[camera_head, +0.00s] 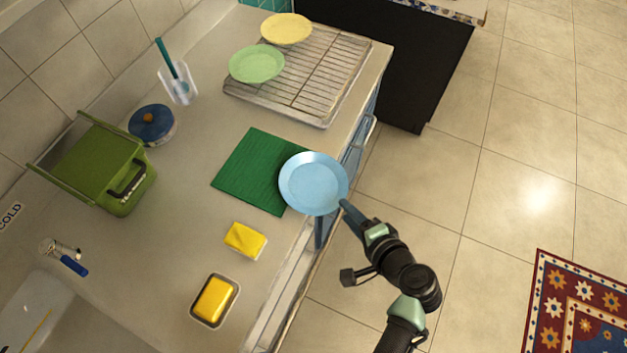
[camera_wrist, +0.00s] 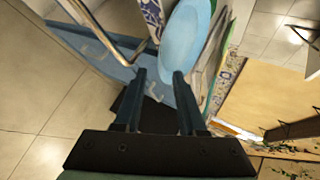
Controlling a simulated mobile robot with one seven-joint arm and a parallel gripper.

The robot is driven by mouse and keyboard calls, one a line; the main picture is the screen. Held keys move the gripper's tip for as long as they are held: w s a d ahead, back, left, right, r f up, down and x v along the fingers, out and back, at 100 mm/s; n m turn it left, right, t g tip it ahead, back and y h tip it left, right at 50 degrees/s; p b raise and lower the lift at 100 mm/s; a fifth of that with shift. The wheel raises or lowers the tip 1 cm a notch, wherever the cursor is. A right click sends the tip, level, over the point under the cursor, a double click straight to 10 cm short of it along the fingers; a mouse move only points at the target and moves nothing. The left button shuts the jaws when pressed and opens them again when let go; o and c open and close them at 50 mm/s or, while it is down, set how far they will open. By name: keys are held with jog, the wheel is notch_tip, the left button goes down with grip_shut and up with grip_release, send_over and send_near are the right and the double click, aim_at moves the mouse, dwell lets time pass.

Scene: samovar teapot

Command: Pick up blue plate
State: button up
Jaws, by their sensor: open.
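The blue plate (camera_head: 313,183) lies at the counter's front edge, partly over the green mat, with its right side reaching past the edge. It also shows in the wrist view (camera_wrist: 184,45), seen from the side beyond the fingertips. My gripper (camera_head: 346,206) is at the plate's lower right rim in the head view, off the counter's edge. In the wrist view my gripper (camera_wrist: 159,74) has its two fingers apart with nothing held between them. The plate's near rim is just ahead of the fingertips; I cannot tell whether they touch.
The green mat (camera_head: 250,165) lies left of the plate. A wire rack (camera_head: 320,75) holds a green plate (camera_head: 257,63) and a yellow plate (camera_head: 286,28). Drawer handles line the counter front.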

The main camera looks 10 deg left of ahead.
jog(key=x, duration=0.2)
jog(key=shift+w+a+f, duration=0.2)
jog(key=shift+w+a, duration=0.05)
jog(key=shift+c, duration=0.2)
grip_shut()
dwell(1.1)
